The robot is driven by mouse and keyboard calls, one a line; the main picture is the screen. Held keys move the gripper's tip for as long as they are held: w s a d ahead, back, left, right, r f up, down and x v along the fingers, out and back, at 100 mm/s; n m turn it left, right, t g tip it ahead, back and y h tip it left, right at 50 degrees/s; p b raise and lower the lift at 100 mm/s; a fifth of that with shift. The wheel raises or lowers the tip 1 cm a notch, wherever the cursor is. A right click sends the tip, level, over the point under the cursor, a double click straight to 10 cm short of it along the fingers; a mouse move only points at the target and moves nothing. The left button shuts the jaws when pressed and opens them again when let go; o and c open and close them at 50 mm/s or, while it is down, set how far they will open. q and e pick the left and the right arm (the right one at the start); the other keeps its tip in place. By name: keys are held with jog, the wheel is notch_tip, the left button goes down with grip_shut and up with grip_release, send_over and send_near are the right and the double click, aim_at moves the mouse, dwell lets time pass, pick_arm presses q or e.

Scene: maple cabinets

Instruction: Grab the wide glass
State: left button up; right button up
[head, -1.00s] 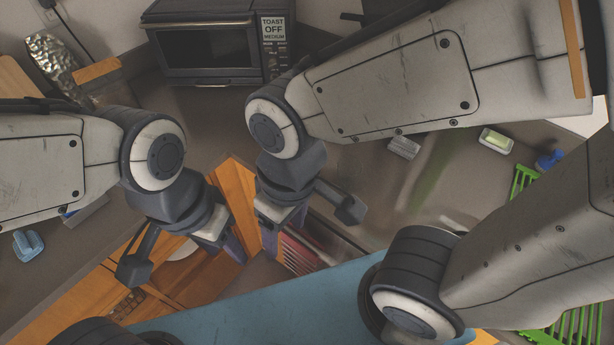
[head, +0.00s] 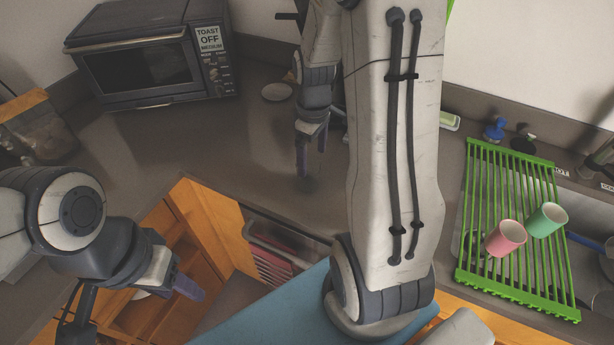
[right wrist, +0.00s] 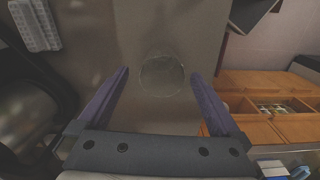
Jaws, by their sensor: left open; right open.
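In the right wrist view, a clear round glass (right wrist: 162,75) stands on the grey counter, seen from above. It lies ahead of my right gripper (right wrist: 160,85), in the gap between the two open fingers, which do not appear closed on it. In the head view, my right gripper (head: 311,165) points down over the counter in front of the toaster oven; a faint dark round patch just below its fingertips may be the glass, but I cannot tell. My left gripper (head: 180,287) is open and empty at the lower left, over open wooden cabinets.
A toaster oven (head: 150,60) stands at the back left. A small pale dish (head: 277,92) lies on the counter. A green drying rack (head: 480,205) at the right holds a pink cup (head: 505,237) and a teal cup (head: 546,220). The counter between the oven and my right gripper is mostly clear.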

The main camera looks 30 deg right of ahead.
aim_at(308, 177)
notch_tip(308, 177, down, 3)
jog(key=shift+a+f, duration=0.1)
jog(key=shift+w+a+f+p, duration=0.15)
jog(key=shift+f+p, duration=0.2)
jog(key=shift+f, duration=1)
jog(key=shift+w+a+f+p, duration=0.15)
jog(key=shift+f+p, duration=0.2)
jog(key=shift+f, duration=0.95)
jog(key=shift+c, duration=0.3)
jog(key=c, duration=1.3)
jog(key=shift+r, duration=0.1)
